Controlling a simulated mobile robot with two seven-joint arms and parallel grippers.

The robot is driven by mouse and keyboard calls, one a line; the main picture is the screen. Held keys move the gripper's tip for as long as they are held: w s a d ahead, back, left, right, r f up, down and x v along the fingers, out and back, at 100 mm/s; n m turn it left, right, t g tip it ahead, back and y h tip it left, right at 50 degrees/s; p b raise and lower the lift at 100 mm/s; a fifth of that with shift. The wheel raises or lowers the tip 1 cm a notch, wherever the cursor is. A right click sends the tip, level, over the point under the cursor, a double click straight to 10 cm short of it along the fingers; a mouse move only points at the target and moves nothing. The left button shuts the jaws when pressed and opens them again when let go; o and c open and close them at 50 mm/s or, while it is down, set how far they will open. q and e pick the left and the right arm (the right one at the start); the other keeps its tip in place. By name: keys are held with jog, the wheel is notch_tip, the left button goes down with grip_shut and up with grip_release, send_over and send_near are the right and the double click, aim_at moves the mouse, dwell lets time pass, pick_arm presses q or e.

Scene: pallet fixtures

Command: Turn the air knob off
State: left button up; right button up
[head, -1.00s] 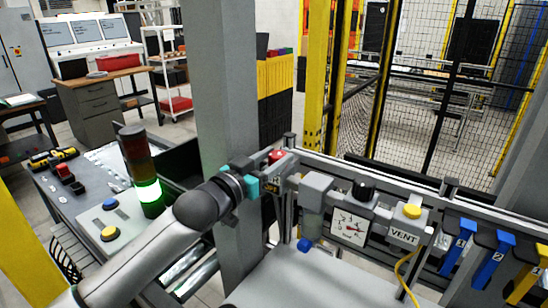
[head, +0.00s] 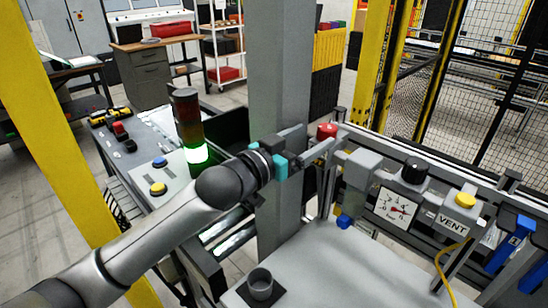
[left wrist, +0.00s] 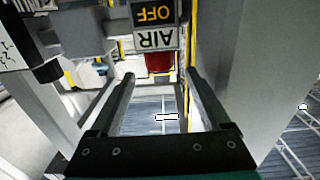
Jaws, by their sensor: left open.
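The red air knob (head: 326,131) sits at the left end of the grey valve row on the fixture rail. In the left wrist view the red knob (left wrist: 158,63) shows beside an upside-down label plate (left wrist: 154,27) reading AIR and OFF. My left gripper (head: 317,151) is open just in front of the knob in the head view. In the left wrist view the knob appears between the two spread fingertips of the left gripper (left wrist: 161,76). I cannot tell whether the fingers touch it. My fingers hide the label in the head view. My right gripper is not in view.
A grey post (head: 279,80) stands close behind my left wrist. Right of the knob are a pressure gauge (head: 397,207), a black knob (head: 414,170) and a yellow VENT button (head: 465,201). A lit green stack light (head: 195,153) stands left.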

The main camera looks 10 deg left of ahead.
pick_arm(q)
jog(key=b+v, duration=0.1)
jog(key=v, duration=0.9)
jog(key=shift+s, duration=0.3)
jog(key=shift+a, duration=0.1)
jog(key=s+a+f+n+g+y, duration=0.1)
jog(key=s+f+g+y, duration=0.2)
jog(key=f, duration=0.4)
jog(key=s+a+f+n+g+y, duration=0.1)
jog(key=s+a+f+n+y, duration=0.15)
jog(key=s+f, duration=0.45)
jog(key=s+f+n+g+y, duration=0.1)
jog(key=s+f+g+y, duration=0.15)
jog(key=f, duration=0.55)
jog(key=s+a+f+g+y, duration=0.25)
jog(key=s+f+g, duration=0.35)
jog(key=s, duration=0.6)
notch_tip(320, 180, down, 26)
jog(key=s+b, duration=0.1)
jog(key=b, duration=0.5)
jog(key=s+a+f+b, duration=0.1)
jog(key=s+f+b, duration=0.1)
jog(key=s+f, duration=0.6)
jog(key=s+a+f+g+b, duration=0.1)
jog(key=s+a+f+b, duration=0.1)
jog(key=s+f, duration=0.6)
notch_tip(320, 180, down, 5)
jog(key=shift+s+r+b, duration=0.1)
jog(key=shift+s+b, duration=0.05)
jog(key=shift+b, duration=0.6)
